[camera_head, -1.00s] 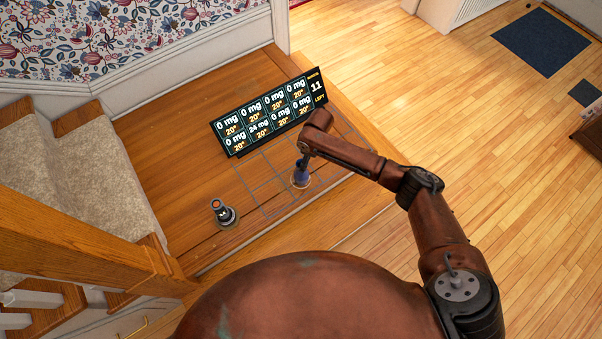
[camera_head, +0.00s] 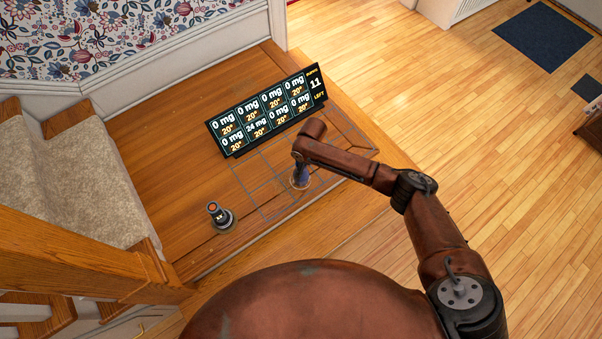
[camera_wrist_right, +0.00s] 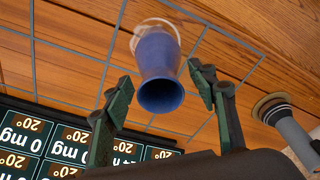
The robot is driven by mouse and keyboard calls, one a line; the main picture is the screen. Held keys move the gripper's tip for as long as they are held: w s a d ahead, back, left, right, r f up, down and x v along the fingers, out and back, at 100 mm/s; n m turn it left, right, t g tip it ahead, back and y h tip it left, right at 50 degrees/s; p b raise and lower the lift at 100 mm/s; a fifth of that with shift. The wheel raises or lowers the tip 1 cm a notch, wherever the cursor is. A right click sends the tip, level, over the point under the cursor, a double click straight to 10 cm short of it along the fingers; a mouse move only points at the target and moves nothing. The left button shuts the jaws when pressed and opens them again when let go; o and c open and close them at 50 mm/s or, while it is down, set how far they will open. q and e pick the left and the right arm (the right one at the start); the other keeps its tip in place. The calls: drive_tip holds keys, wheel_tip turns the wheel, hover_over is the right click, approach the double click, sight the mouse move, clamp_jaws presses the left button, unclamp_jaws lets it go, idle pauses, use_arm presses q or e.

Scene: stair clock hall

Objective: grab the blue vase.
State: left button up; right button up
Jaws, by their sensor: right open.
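The blue vase (camera_head: 301,178) stands upright on a pale ring on the gridded landing, partly hidden below my right gripper in the head view. In the right wrist view the vase (camera_wrist_right: 158,62) shows with its dark open mouth toward the camera. My right gripper (camera_wrist_right: 162,84) is open, with one finger on each side of the vase's mouth and gaps visible on both sides. No contact shows. My left gripper is not in view.
A dark board with numbers (camera_head: 265,110) stands behind the grid, close to my right arm. Carpeted stairs (camera_head: 42,165) and a wooden rail (camera_head: 70,255) are at left.

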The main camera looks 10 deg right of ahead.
drive_tip(key=shift+c, duration=0.5)
clamp_jaws()
idle(0.4)
